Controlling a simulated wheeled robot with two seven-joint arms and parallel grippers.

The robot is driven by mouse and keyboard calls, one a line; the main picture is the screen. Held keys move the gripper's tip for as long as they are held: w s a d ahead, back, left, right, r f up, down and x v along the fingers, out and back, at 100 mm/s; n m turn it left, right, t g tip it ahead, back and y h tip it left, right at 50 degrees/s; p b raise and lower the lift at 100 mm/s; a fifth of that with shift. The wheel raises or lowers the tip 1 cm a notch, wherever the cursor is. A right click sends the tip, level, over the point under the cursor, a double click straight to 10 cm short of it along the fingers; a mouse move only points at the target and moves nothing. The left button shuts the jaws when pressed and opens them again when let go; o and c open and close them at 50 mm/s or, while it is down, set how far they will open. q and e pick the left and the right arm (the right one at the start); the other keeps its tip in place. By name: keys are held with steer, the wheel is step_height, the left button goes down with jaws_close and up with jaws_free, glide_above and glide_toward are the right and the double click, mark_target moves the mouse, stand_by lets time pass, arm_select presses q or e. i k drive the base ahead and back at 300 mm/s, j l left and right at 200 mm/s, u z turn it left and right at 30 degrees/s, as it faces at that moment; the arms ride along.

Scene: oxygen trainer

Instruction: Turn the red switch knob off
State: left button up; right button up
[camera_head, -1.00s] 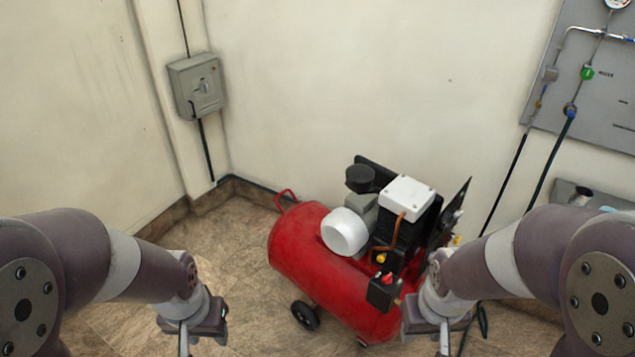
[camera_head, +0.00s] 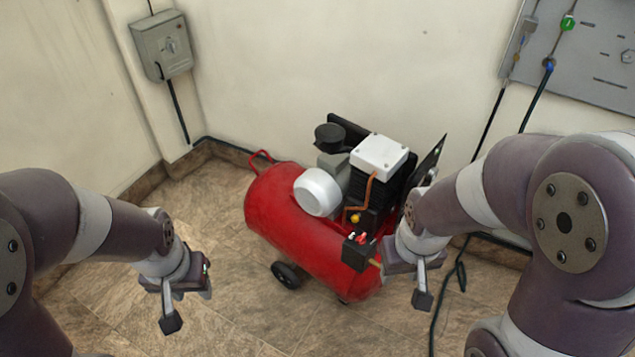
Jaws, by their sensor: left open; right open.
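The red switch knob (camera_head: 361,237) is a small red piece on top of a black switch box (camera_head: 356,254) at the front of the red air compressor (camera_head: 295,232). Its exact setting is too small to tell. My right gripper (camera_head: 418,290) is open and points down just right of the switch box, apart from the knob in the picture. Its wrist covers part of the compressor's right end. My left gripper (camera_head: 186,306) is open and empty over the floor, left of the compressor and well away from the knob.
A grey wall box (camera_head: 162,46) hangs on the left wall. A grey panel with a green valve (camera_head: 568,23) is on the right wall, with black hoses running down. A black wheel (camera_head: 287,275) is under the tank. The tiled floor (camera_head: 225,315) in front is clear.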

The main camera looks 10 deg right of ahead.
mark_target(360, 240)
steer(key=i+z, duration=0.15)
steer(key=z, duration=0.25)
steer(key=i+j+z, duration=0.15)
steer(key=z, duration=0.3)
steer(key=i+j+z, duration=0.15)
steer(key=z, duration=0.95)
